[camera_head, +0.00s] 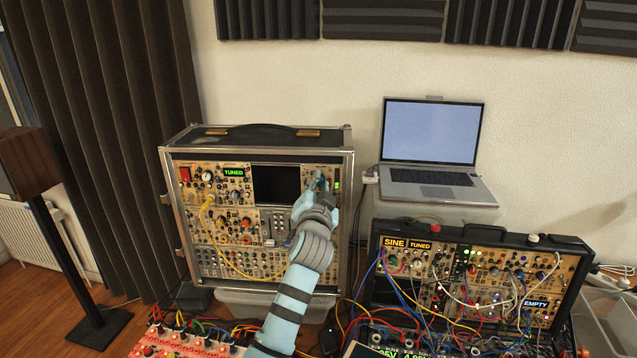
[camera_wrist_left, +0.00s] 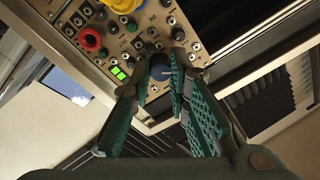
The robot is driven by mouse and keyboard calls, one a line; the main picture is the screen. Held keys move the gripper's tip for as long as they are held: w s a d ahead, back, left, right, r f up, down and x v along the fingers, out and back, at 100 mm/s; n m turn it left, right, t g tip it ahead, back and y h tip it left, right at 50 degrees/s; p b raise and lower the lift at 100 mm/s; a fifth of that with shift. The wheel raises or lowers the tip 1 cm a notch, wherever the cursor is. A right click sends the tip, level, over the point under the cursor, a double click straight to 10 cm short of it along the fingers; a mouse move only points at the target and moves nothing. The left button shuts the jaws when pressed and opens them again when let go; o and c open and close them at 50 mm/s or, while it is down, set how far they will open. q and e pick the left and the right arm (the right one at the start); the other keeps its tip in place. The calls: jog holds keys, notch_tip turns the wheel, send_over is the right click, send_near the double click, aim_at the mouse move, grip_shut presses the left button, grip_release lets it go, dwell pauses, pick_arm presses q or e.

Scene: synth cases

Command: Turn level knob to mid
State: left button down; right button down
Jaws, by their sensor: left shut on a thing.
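My left gripper (camera_wrist_left: 160,85) is shut on a dark blue-capped knob (camera_wrist_left: 160,66) on a tan module panel, seen in the left wrist view. Two lit green squares (camera_wrist_left: 118,73) sit on the panel close beside that knob. In the head view my left gripper (camera_head: 317,182) reaches the upper right of the tall synth case (camera_head: 346,190), and my arm and hand hide part of its right-hand modules. The knob itself is mostly covered by the fingers there, and its pointer cannot be made out. My right gripper is out of view.
A low black synth case (camera_head: 480,236) with many patch cables stands at the right. A red knob (camera_wrist_left: 90,40) and a yellow plug (camera_wrist_left: 122,4) are close to the gripper. A speaker stand (camera_head: 75,260) is at the left.

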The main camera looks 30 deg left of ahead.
pick_arm(q)
jog(key=m, duration=0.5)
jog(key=shift+m, duration=0.4)
jog(key=m, duration=0.5)
jog(key=shift+h, duration=0.3)
jog(key=c, duration=1.5)
grip_release()
jog(key=shift+c, duration=0.2)
jog(key=shift+s, duration=0.1)
jog(key=v, duration=1.2)
jog(key=shift+s, duration=0.1)
